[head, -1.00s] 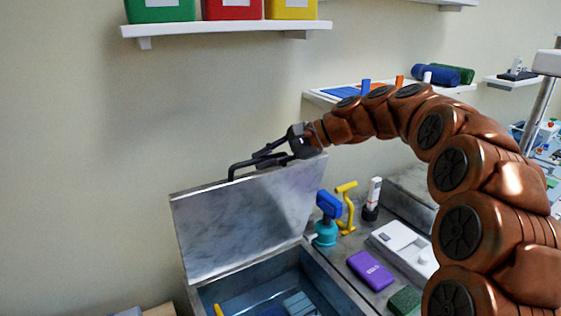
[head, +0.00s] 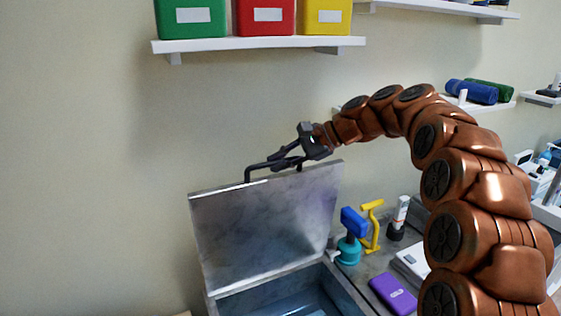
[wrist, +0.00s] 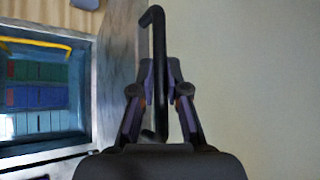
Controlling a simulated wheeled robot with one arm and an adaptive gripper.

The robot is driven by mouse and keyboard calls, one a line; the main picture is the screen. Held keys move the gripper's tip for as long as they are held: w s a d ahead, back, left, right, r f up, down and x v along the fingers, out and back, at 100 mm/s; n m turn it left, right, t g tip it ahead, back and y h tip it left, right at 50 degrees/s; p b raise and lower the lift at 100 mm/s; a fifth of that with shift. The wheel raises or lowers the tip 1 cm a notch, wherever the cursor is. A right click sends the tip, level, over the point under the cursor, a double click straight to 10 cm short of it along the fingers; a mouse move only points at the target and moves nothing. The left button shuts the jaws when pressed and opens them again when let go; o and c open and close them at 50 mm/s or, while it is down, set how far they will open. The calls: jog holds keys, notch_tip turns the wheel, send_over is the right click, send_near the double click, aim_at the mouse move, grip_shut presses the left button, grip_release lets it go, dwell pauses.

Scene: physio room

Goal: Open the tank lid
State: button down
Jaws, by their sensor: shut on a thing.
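The tank lid (head: 265,225) is a grey metal panel standing raised, close to upright, at the back of the tank (head: 290,292). A dark bar handle (head: 258,166) runs along its top edge. My gripper (head: 285,163) is shut on this handle. In the wrist view, the fingers of my gripper (wrist: 160,95) close around the handle (wrist: 158,40), and the lid's edge (wrist: 120,60) is beside them. The tank's inside (wrist: 40,100) shows at left, with blue and green items and a yellow bar in it.
A blue-and-teal device (head: 350,235), a yellow stand (head: 371,225) and a purple box (head: 393,294) are on the counter right of the tank. A wall shelf (head: 260,44) with green, red and yellow bins hangs above. Bare wall is at left.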

jog(key=c, duration=1.2)
grip_release()
jog(key=v, duration=1.2)
jog(key=shift+r, duration=0.1)
jog(key=shift+a, duration=0.1)
jog(key=s+a+f+n+g+h, duration=0.1)
jog(key=s+f+n+h, duration=0.1)
jog(key=s+f, duration=0.55)
jog(key=s+a+f+n+g+h, duration=0.1)
jog(key=s+f+n+h, duration=0.2)
jog(key=s, duration=0.8)
jog(key=s+d+f+n+h, duration=0.1)
jog(key=s+d+f, duration=0.3)
jog(key=s, duration=0.4)
jog(key=s+d+f+n+h+b, duration=0.1)
jog(key=s+d+f+h, duration=0.2)
jog(key=s+f, duration=0.4)
jog(key=s+d+f+n+g+h+b, duration=0.1)
jog(key=s+d+f+n+h, duration=0.1)
jog(key=s+d+f, duration=0.4)
jog(key=shift+s+h, duration=0.3)
jog(key=shift+s, duration=1.4)
